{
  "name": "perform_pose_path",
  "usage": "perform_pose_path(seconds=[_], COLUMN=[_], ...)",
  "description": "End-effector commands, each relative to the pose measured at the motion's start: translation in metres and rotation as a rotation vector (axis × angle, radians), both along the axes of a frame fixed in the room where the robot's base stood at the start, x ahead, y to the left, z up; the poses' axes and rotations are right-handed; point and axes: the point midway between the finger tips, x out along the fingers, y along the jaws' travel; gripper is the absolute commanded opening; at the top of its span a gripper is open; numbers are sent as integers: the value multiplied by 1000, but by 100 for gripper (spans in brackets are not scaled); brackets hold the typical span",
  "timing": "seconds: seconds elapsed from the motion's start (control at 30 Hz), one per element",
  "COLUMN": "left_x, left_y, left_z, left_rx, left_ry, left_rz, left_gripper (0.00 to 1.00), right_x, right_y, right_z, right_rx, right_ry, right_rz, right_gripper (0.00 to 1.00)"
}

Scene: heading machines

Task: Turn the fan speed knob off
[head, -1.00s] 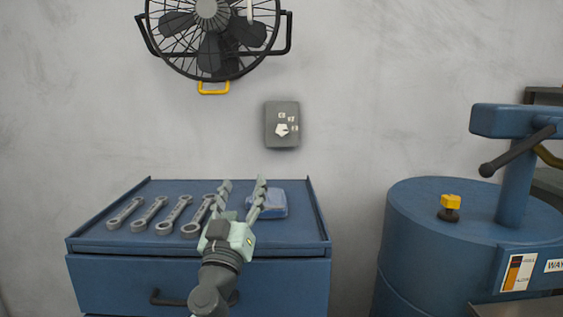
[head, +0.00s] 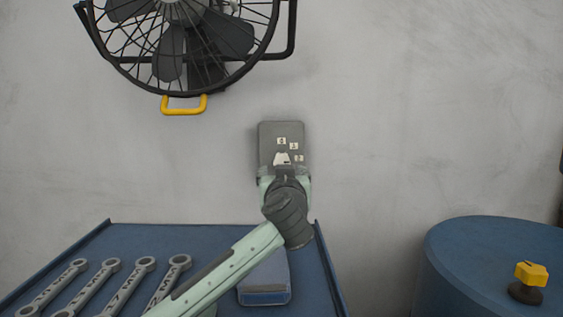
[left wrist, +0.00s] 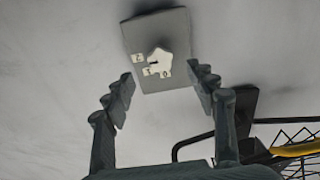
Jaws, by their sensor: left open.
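The fan speed knob (head: 282,159) is a small white knob on a grey wall panel (head: 265,140) with small white labels. In the head view my left gripper (head: 284,175) is in front of the panel's lower part and partly covers the knob. In the left wrist view the panel (left wrist: 135,35) appears turned over, and the knob (left wrist: 160,60) lies between the two spread fingers of my open left gripper (left wrist: 162,82), beyond their tips. The fingers look clear of the knob. The fan (head: 170,55) hangs on the wall above and left. My right gripper is not in view.
A blue cabinet top (head: 215,235) stands below, holding several wrenches (head: 128,285) and a blue box-like object (head: 264,298). A blue drum (head: 460,255) with a yellow-topped knob (head: 531,273) is at right. The wall around the panel is bare.

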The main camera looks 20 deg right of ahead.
Motion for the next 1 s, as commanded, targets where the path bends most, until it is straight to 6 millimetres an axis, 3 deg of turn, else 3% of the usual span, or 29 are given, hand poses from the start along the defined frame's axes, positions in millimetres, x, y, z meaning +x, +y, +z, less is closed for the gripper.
perform_pose_path(seconds=[0.3, 0.5, 0.87, 1.0], left_x=[44, 66, 73, 73], left_y=[-13, -19, -21, -21], left_z=[0, 0, -1, -1], left_rx=[4, 2, 2, 2], left_ry=[2, 1, 2, 2], left_rz=[2, 1, 0, 0], left_gripper=[57, 57, 57, 43], right_x=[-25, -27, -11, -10], right_y=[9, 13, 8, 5], right_z=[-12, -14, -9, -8], right_rx=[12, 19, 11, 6], right_ry=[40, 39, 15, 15], right_rz=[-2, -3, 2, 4], right_gripper=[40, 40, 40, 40])
